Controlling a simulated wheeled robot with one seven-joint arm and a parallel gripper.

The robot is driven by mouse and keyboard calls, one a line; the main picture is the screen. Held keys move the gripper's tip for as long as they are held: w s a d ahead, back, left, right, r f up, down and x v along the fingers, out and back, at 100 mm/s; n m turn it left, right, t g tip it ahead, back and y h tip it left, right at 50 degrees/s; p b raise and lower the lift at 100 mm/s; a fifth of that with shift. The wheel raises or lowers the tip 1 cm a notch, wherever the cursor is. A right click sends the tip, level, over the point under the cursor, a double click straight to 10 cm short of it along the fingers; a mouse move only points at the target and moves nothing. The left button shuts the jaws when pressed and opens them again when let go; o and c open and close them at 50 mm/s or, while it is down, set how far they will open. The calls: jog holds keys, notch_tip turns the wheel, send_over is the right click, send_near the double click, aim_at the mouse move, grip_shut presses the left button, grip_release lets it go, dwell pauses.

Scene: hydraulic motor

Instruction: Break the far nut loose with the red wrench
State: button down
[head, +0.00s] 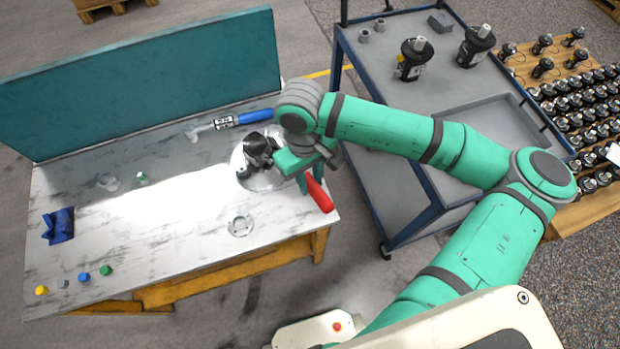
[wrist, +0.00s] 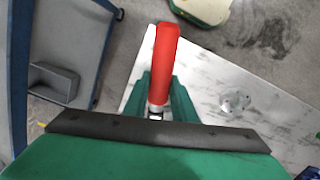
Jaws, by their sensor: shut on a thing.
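The handle also shows in the wrist view (wrist: 164,65), between the two green fingers. A dark hydraulic motor (head: 257,150) sits on a round metal plate (head: 247,178) on the workbench, just left of my gripper. The wrench's head and the far nut are hidden by my gripper and arm, so I cannot tell whether they touch.
A teal panel (head: 150,80) stands behind. A blue cart (head: 390,200) with more motors is at the right.

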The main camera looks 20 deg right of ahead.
jog(key=shift+s+f, duration=0.1)
jog(key=shift+f, duration=0.25)
jog(key=shift+d, duration=0.15)
jog(key=shift+w+d+n, duration=0.35)
jog(key=shift+d+n, duration=0.15)
jog(key=shift+d, duration=0.2)
jog(key=shift+w+d+n, duration=0.35)
jog(key=shift+d+n, duration=0.15)
jog(key=shift+d, duration=0.2)
jog(key=shift+w+d, duration=0.15)
jog(key=shift+d, duration=0.15)
jog(key=shift+w+d+n+h, duration=0.15)
jog(key=shift+w+d+n, duration=0.3)
jog(key=shift+d+n, duration=0.2)
jog(key=shift+w+d+n+h, duration=0.15)
jog(key=shift+w+d+n, duration=0.3)
jog(key=shift+d+n, duration=0.15)
jog(key=shift+s+a, duration=0.25)
dwell(0.6)
jog(key=shift+r, duration=0.15)
jog(key=shift+r, duration=0.1)
